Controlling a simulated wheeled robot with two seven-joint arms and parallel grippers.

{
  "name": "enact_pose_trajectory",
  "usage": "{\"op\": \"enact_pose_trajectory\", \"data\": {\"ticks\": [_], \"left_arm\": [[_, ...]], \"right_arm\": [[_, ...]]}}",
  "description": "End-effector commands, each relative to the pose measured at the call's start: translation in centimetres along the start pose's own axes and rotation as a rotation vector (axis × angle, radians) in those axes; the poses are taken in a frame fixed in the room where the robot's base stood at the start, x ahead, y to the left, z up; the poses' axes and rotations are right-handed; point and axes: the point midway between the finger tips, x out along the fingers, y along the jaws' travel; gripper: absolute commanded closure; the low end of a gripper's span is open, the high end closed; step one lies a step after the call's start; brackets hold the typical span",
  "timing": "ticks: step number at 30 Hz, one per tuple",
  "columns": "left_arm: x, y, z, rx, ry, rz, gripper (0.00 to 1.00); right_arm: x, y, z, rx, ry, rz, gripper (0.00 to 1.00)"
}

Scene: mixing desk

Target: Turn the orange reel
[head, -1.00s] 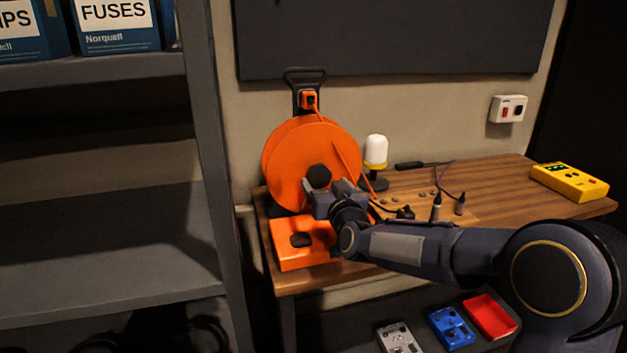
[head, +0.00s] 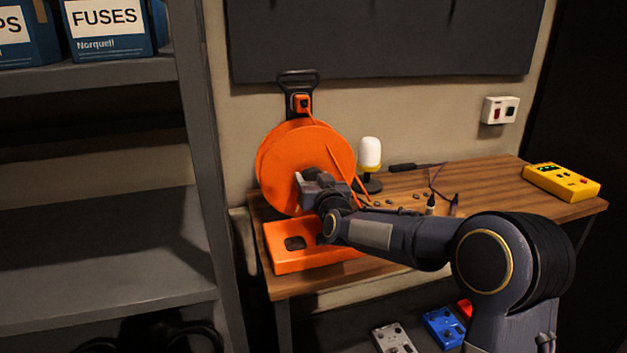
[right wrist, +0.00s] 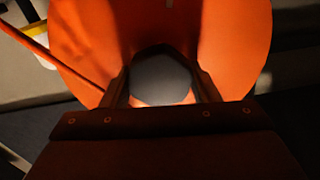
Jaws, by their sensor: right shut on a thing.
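The orange reel (head: 290,160) stands upright at the left end of the wooden desk, with an orange base (head: 285,258) in front and a black handle frame above. My right gripper (head: 308,182) is at the reel's hub, its fingers partly hidden by the gripper body. In the right wrist view, the gripper (right wrist: 160,95) has its two fingers on either side of a dark round hub knob (right wrist: 160,78), shut on it. The orange reel (right wrist: 215,35) fills the background there. An orange cable runs from the plug at the top across the reel's face. My left gripper is not in view.
A white-topped lamp (head: 369,155) stands right of the reel. A yellow device (head: 562,181) sits at the desk's (head: 480,182) right end. Small probes and parts lie mid-desk. Grey shelving (head: 100,235) stands at left. Blue and grey boxes are below the desk.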

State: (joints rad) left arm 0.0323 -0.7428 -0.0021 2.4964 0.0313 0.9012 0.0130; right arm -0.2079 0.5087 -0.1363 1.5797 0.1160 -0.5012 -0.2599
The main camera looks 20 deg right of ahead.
Motion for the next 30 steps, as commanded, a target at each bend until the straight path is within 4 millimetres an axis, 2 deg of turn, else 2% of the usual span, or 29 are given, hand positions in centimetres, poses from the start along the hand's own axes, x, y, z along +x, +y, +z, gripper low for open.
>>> {"op": "enact_pose_trajectory", "data": {"ticks": [1, 5, 17, 30], "left_arm": [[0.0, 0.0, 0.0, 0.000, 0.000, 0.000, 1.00], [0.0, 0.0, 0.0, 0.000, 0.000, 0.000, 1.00], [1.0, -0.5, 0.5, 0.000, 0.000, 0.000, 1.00], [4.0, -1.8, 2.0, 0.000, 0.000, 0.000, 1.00]], "right_arm": [[0.0, 0.0, 0.0, 0.000, 0.000, 0.000, 0.69], [0.0, 0.0, 0.0, 0.000, 0.000, 0.000, 0.86], [0.0, 0.1, 0.3, 0.085, 0.001, 0.000, 0.86], [0.0, 0.2, 0.4, 0.453, 0.001, -0.001, 0.86]]}}
